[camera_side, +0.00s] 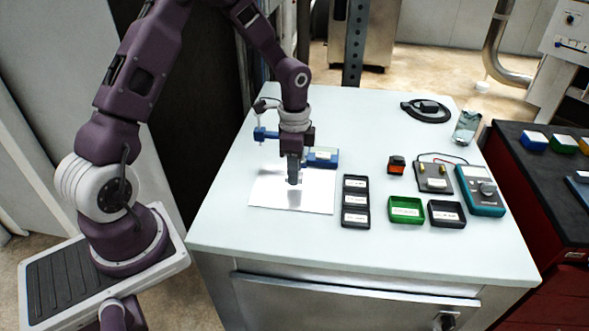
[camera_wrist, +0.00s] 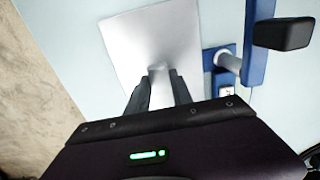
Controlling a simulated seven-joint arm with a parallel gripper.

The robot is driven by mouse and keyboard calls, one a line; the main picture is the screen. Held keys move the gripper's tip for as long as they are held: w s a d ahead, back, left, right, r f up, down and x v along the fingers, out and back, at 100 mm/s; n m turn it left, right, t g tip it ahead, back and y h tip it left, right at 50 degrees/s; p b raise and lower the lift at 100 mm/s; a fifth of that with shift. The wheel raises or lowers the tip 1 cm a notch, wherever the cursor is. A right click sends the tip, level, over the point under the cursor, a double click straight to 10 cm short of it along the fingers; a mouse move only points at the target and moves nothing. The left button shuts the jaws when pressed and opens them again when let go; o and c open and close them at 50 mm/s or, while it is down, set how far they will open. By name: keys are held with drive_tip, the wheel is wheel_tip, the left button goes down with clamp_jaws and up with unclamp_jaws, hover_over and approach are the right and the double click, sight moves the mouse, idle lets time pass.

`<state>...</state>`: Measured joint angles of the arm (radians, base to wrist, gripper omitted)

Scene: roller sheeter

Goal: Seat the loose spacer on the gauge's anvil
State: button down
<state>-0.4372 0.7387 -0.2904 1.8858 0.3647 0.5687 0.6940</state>
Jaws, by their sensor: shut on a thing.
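My gripper (camera_side: 293,181) points down just above the bright metal plate (camera_side: 262,196) on the bench. In the wrist view its dark fingers (camera_wrist: 160,75) are closed on a small silvery piece, the spacer (camera_wrist: 158,69), which is hard to tell from the plate (camera_wrist: 128,35) behind it. The gauge has a blue frame and base (camera_side: 322,158), partly hidden behind my gripper in the side view. In the wrist view the gauge's blue frame (camera_wrist: 257,35) stands to the right, with a pale cylindrical anvil (camera_wrist: 229,61) apart from the spacer. A black block (camera_wrist: 283,33) overhangs near the frame.
A green tray (camera_side: 406,210), another black tray (camera_side: 447,214), an orange-black block (camera_side: 396,165) and a teal meter (camera_side: 480,190) lie farther right. The bench front left is clear.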

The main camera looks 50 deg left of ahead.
drive_tip(key=shift+f, duration=0.15)
idle(0.4)
drive_tip(key=shift+f, duration=0.55)
drive_tip(key=shift+f, duration=0.4)
idle(0.4)
drive_tip(key=c, duration=0.6)
unclamp_jaws()
drive_tip(key=shift+c, duration=0.2)
drive_tip(key=shift+r, duration=3.55)
